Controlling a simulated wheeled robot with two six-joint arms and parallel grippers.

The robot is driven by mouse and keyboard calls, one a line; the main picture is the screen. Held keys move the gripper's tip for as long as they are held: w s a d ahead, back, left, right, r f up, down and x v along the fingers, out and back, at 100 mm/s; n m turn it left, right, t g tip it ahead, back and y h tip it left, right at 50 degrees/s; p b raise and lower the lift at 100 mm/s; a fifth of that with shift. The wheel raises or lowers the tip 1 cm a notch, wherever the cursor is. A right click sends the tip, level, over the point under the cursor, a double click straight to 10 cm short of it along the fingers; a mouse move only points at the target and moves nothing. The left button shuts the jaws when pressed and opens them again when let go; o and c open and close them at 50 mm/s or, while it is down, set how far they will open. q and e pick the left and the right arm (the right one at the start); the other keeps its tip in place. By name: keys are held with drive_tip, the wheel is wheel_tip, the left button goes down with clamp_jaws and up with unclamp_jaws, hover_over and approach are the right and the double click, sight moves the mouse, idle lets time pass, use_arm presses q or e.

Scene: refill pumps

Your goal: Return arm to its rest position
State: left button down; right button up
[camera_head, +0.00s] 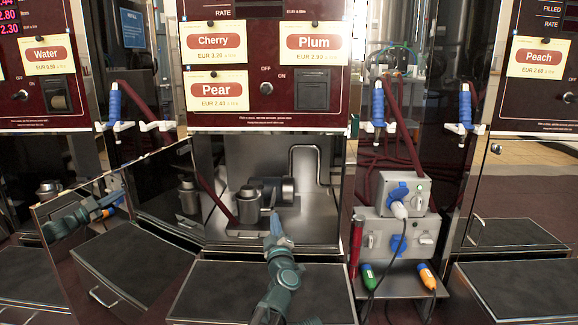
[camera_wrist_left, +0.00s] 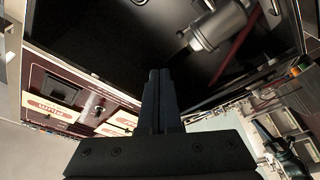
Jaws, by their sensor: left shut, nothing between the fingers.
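My left arm rises from the bottom of the head view, and its gripper (camera_head: 273,218) points up in front of the open middle cabinet (camera_head: 320,190). In the left wrist view the two dark fingers (camera_wrist_left: 158,75) lie together, shut and empty. A metal pump unit (camera_head: 258,198) with a cylinder stands inside the cabinet, just behind the gripper. It also shows in the wrist view (camera_wrist_left: 220,27), apart from the fingers. My right gripper is not in view.
The open mirrored door (camera_head: 120,215) at left reflects my arm. A dark-topped drawer (camera_head: 235,290) lies below the gripper. Right of it are grey socket boxes (camera_head: 395,235) with a blue plug, a cable, and green (camera_head: 369,276) and orange (camera_head: 427,276) items on a shelf. Blue-handled nozzles (camera_head: 378,105) hang above.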

use_arm(q)
drive_tip(key=s+d+f+m+g+h, duration=0.1)
drive_tip(key=s+f+m+g+h, duration=0.3)
drive_tip(key=f+m, duration=0.25)
drive_tip(key=s+d+f+m+g+h, duration=0.1)
drive_tip(key=s+f+m+g+h, duration=0.35)
drive_tip(key=f, duration=0.35)
drive_tip(key=s+a+f+g+y, duration=0.3)
drive_tip(key=s+a+f+g, duration=0.3)
drive_tip(key=s, duration=0.4)
drive_tip(key=s+a+f+g+y, duration=0.3)
drive_tip(key=s+a+f+g, duration=0.25)
drive_tip(key=s+a, duration=0.4)
drive_tip(key=s+d+r+m+y+p, duration=0.15)
drive_tip(key=s+d+r+p, duration=0.35)
drive_tip(key=r+p, duration=0.8)
drive_tip(key=s+d+r+m+p, duration=0.3)
drive_tip(key=d+r+p, duration=0.4)
drive_tip(key=r+p, duration=0.55)
wheel_tip(320, 180, up, 35)
drive_tip(key=p, duration=3.5)
drive_tip(key=shift+a+f+h, duration=0.15)
drive_tip(key=shift+h, duration=0.15)
